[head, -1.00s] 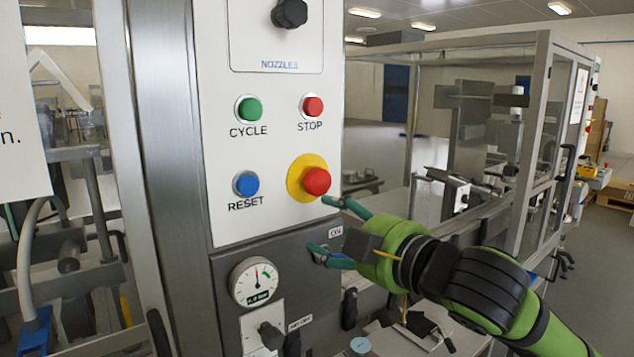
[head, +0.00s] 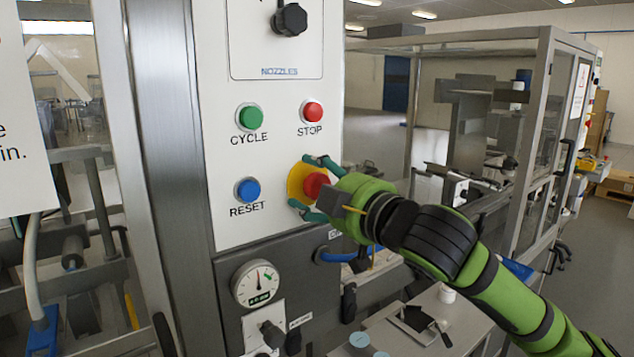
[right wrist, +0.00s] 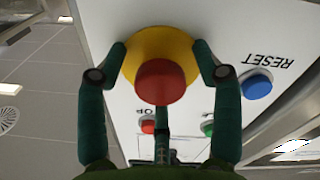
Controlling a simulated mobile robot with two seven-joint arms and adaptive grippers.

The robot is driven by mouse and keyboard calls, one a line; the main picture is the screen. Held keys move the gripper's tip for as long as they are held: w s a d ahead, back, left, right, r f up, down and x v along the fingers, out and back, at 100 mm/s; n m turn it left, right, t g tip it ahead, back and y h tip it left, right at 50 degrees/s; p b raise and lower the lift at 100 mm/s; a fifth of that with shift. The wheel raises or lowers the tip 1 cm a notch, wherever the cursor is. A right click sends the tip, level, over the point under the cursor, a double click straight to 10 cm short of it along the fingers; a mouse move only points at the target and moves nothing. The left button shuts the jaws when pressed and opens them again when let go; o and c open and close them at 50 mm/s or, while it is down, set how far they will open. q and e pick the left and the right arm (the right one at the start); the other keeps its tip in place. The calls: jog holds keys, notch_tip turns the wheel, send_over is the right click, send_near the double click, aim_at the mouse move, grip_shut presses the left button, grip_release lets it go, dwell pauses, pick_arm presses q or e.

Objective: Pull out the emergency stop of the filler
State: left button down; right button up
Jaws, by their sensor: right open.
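The emergency stop is a red mushroom button (head: 316,185) on a yellow round plate (head: 295,181), low on the right of the white control panel. My right gripper (head: 312,187) is at it, with its fingers on either side of the red head. In the right wrist view the red button (right wrist: 160,82) sits between the spread fingers of the gripper (right wrist: 161,75), and the fingertips are beside the yellow plate (right wrist: 150,42). A gap shows between each finger and the red head. My left gripper is not in view.
The panel also has a green CYCLE button (head: 249,117), a red STOP button (head: 312,111), a blue RESET button (head: 247,190) and a black NOZZLES knob (head: 290,19). A pressure gauge (head: 256,283) is below. A glass-walled metal frame (head: 535,140) stands to the right.

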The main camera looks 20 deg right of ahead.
grip_shut()
jog(key=shift+s+d+f, duration=0.1)
jog(key=shift+s, duration=0.5)
grip_release()
jog(key=shift+d, duration=0.1)
jog(key=shift+s+d, duration=0.1)
jog(key=shift+s, duration=0.05)
jog(key=v, duration=0.7)
jog(key=shift+s, duration=0.25)
